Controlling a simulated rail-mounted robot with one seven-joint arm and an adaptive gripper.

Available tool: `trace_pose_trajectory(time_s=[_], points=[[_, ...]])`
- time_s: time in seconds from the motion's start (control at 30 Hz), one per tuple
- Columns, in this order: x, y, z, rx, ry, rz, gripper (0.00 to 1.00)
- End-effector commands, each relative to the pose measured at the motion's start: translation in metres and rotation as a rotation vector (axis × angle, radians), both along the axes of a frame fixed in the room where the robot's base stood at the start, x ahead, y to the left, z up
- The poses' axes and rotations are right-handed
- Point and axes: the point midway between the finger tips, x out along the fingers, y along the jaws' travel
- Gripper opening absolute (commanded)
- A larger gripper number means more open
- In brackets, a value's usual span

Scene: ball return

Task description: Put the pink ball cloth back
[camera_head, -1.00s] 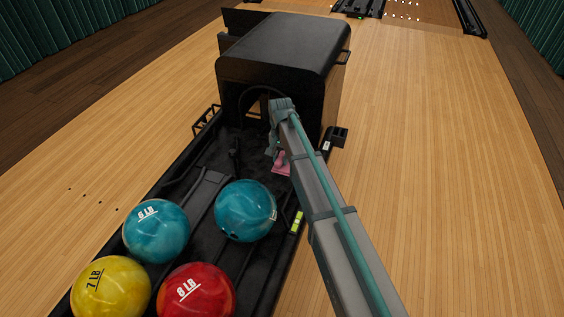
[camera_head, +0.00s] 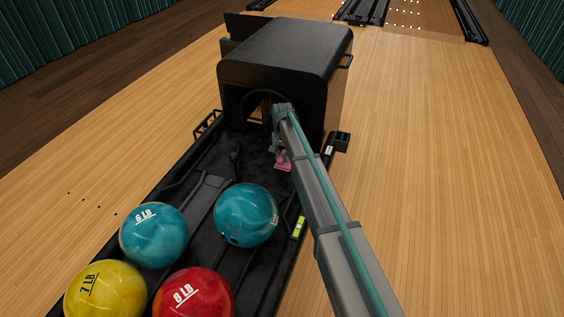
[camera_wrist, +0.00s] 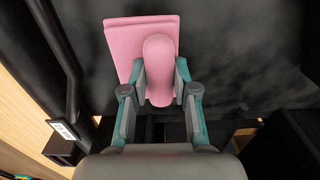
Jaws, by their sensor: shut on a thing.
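The pink ball cloth (camera_head: 283,165) shows as a small pink patch beside my arm, over the right side of the black ball return near its hood. In the wrist view the pink cloth (camera_wrist: 141,38) is a flat square pad with a rounded grip on it. My gripper (camera_wrist: 160,88) is shut on that rounded grip, one finger on each side. In the head view my gripper (camera_head: 277,150) is partly hidden behind my own arm. I cannot tell whether the pad touches the black surface behind it.
The black ball return (camera_head: 212,187) holds two teal balls (camera_head: 245,215) (camera_head: 154,235), a yellow ball (camera_head: 104,292) and a red ball (camera_head: 194,296). Its tall black hood (camera_head: 285,60) stands close behind my gripper. A small black holder (camera_head: 341,140) sits at the right edge, and a yellow-green item (camera_head: 299,228) is nearer.

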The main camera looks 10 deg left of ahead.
Motion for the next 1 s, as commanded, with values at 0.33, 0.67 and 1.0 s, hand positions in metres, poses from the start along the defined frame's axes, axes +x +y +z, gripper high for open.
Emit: trace_pose_trajectory(time_s=[0.33,0.67,1.0], points=[[0.001,0.000,-0.031,0.000,0.000,0.000,0.00],[0.001,0.000,-0.034,0.000,0.000,0.000,0.35],[0.001,0.000,-0.034,0.000,0.001,0.000,0.53]])
